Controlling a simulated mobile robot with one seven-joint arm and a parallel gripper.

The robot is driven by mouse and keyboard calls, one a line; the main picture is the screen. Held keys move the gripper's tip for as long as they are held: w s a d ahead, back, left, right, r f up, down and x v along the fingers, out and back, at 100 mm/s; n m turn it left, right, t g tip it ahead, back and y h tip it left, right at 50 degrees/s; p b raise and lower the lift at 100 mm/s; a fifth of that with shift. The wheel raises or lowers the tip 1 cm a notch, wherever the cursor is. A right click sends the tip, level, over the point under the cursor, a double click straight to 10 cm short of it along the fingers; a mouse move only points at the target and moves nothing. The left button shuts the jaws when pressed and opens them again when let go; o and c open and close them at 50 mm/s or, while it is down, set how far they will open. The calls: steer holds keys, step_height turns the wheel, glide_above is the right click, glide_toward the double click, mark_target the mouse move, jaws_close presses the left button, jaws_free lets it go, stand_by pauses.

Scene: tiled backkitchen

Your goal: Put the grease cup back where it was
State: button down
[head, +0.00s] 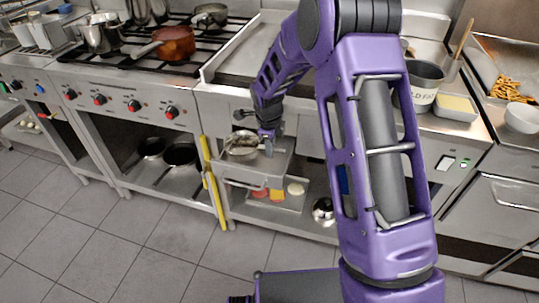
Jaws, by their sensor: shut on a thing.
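The grease cup (242,149) looks like a small round metal cup. It is below the front of the griddle, in front of the steel cabinet face. My gripper (266,146) is at the cup's right side and is shut on it. The fingertips are small and partly hidden, so the exact grip is hard to see. The cup's underside is not clear, and I cannot tell whether it touches the steel part beneath it.
A flat griddle (238,62) lies above the cup. A lower shelf holds a tray with food pieces (268,194) and a shiny metal pot (323,211). A yellow-handled tool (210,178) leans to the left. The tiled floor (130,245) in front is clear.

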steer(key=shift+f, duration=1.3)
steer(key=shift+f, duration=0.15)
steer(key=c, duration=0.8)
jaws_free()
steer(key=shift+c, duration=0.2)
step_height(320, 180, up, 12)
steer(key=s+p, duration=0.1)
steer(key=s, duration=0.1)
steer(key=shift+a, duration=0.25)
steer(key=shift+s, duration=0.1)
